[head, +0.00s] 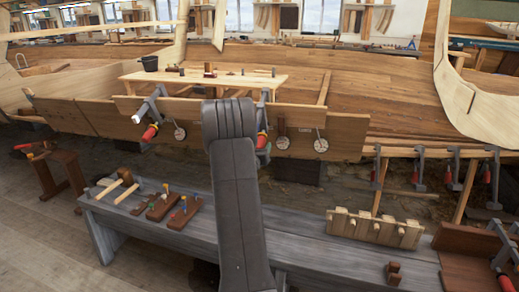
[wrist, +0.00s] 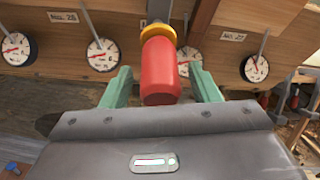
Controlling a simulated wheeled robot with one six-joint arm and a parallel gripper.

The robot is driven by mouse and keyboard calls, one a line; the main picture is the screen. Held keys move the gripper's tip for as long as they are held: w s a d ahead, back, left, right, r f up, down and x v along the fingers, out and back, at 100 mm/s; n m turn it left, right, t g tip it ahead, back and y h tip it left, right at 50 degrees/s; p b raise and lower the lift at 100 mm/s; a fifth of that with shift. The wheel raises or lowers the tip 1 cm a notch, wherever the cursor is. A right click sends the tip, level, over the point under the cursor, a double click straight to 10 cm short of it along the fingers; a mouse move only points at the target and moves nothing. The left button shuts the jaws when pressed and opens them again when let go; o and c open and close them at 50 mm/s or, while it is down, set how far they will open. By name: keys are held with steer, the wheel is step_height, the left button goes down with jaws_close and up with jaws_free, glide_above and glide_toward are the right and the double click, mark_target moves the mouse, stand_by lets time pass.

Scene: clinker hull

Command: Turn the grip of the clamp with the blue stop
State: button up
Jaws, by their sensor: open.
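In the wrist view my gripper (wrist: 160,84) is open, with one green finger on each side of a clamp's red grip (wrist: 160,70). Small gaps show between the grip and the fingers. A yellow-orange collar (wrist: 158,32) sits above the grip; I cannot make out a blue stop on this clamp. In the head view one clamp with a red grip (head: 150,133) hangs on the plank left of my arm. Another clamp's red grip (head: 262,140) shows just right of my arm, partly hidden. My gripper is hidden behind my arm there.
Round dials hang along the plank, one left (wrist: 102,55) and one right (wrist: 255,68) of the grip. A grey bench (head: 300,235) holds mallets, blocks and a wooden rack (head: 375,228). More clamps (head: 453,168) hang at the right.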

steer(key=c, duration=1)
steer(key=shift+b, duration=0.45)
